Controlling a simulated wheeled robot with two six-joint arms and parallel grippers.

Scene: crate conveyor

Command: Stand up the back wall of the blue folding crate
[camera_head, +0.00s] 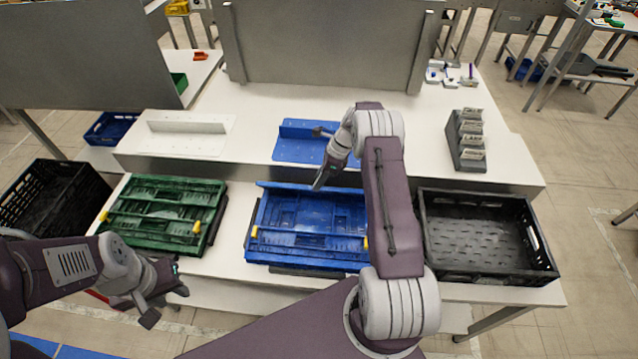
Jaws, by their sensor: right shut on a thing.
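The blue folding crate (300,222) lies folded flat on the near white conveyor table, with yellow latches at its left and right sides. Its back wall (285,188) shows as a blue strip along the far edge; how far it is tilted is hard to tell. My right gripper (319,185) reaches down at the middle of that far edge and is shut on the back wall. My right arm covers the crate's right end. My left gripper (168,305) is open and empty, in front of the table at the lower left, apart from the crate.
A folded green crate (165,215) lies to the left, and an open black crate (480,235) stands to the right. Behind, a raised ledge carries a white bracket (185,135), a blue bracket (300,142) and a grey holder (468,140).

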